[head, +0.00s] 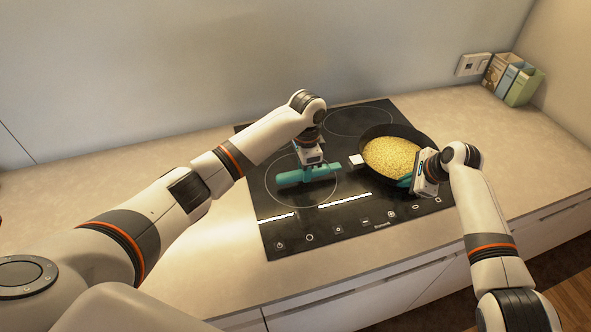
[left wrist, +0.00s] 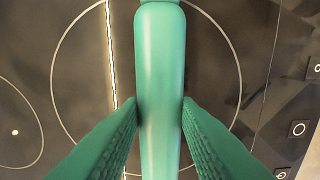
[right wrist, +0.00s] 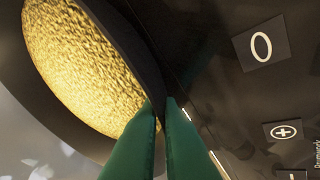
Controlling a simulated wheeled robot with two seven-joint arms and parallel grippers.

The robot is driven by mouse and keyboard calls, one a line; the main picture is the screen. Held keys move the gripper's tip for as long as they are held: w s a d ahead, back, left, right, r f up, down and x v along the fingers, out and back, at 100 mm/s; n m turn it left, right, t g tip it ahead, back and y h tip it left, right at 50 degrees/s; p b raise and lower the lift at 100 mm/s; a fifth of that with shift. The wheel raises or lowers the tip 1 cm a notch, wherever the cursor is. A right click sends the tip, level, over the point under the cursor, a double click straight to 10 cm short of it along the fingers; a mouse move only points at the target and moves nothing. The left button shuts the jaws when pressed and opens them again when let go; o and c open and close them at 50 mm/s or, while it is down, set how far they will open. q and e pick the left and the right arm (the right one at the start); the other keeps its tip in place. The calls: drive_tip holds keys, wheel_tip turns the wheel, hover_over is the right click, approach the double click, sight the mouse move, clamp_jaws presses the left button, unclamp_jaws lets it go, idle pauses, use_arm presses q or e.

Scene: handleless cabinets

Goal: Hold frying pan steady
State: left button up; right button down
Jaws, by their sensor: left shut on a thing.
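The dark frying pan (head: 366,140) sits on the right part of the black cooktop (head: 345,222), filled with yellow grainy food (head: 392,157). Its teal handle (head: 293,178) points left. My left gripper (head: 312,165) is shut on the handle from above; in the left wrist view the handle (left wrist: 160,60) lies between the two green fingers. My right gripper (head: 405,181) is at the pan's near right rim. In the right wrist view its fingers (right wrist: 163,105) are close together with the pan's dark rim (right wrist: 125,45) running between the tips. The rim contact itself is partly hidden.
Touch controls (head: 337,230) line the cooktop's front edge. Small book-like boxes (head: 522,85) and a wall socket (head: 472,64) stand at the back right. The pale counter (head: 90,205) is clear on both sides. White drawer fronts (head: 345,300) lie below.

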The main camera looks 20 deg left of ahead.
sight(327, 166)
use_arm(q)
drive_tip(key=shift+w+d, duration=0.5)
drive_tip(key=shift+d, duration=0.05)
idle(1.4)
drive_tip(key=shift+w+d, duration=0.25)
drive_tip(key=shift+d, duration=0.05)
drive_tip(key=shift+w+d, duration=0.85)
drive_tip(key=shift+d, duration=0.1)
drive_tip(key=shift+w+d, duration=0.2)
drive_tip(key=shift+d, duration=0.05)
drive_tip(key=shift+w+d, duration=0.25)
drive_tip(key=shift+d, duration=0.1)
drive_tip(key=o, duration=1.1)
